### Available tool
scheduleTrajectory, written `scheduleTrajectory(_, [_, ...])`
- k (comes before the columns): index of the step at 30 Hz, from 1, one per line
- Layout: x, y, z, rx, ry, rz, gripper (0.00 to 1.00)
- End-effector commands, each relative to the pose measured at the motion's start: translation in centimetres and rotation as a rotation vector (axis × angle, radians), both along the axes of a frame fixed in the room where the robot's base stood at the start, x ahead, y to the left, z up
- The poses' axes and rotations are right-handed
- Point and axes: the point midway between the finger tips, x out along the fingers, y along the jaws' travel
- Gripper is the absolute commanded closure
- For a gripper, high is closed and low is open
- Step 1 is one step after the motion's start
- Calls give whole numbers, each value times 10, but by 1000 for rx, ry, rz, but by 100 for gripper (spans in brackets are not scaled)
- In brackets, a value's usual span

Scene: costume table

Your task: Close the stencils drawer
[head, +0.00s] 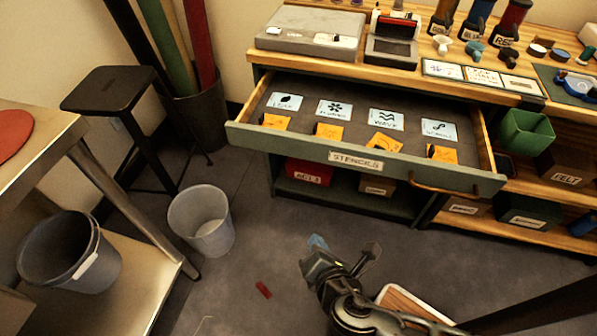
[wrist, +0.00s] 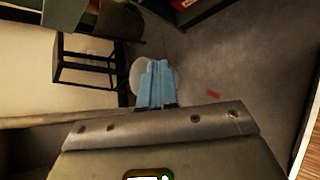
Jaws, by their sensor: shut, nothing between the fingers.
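The stencils drawer (head: 270,141) stands pulled far out from the wooden-topped bench in the head view. Its front carries a STENCILS label (head: 356,160) and a curved handle (head: 446,189) near the right end. Blue stencil cards (head: 334,111) and orange cards (head: 329,131) lie inside in two rows. My gripper (head: 318,243) is in front of the drawer and lower, over the floor, apart from it. Its blue fingers (wrist: 156,85) are shut and empty in the wrist view. The drawer itself cannot be made out in the wrist view.
A white bin (head: 201,222) and a black stool (head: 112,92) stand left of the drawer. A side table (head: 40,165) is at far left with a dark bin (head: 66,252). A red piece (head: 263,290) lies on the floor. Floor between my gripper and the drawer is clear.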

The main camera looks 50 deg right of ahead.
Motion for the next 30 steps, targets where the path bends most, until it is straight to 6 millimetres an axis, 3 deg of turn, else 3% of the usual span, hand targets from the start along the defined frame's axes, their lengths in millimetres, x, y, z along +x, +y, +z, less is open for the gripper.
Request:
scheduleTrajectory(2, [30, -5, -11, -207, 55, 0, 100])
scheduleTrajectory(6, [67, -9, 4, -539, 157, -57, 100])
scheduleTrajectory(12, [92, -2, 35, -819, 254, -177, 100])
scheduleTrajectory(20, [99, -4, 49, -895, 288, -228, 100])
scheduleTrajectory(30, [121, -60, 48, -890, 286, -230, 100])
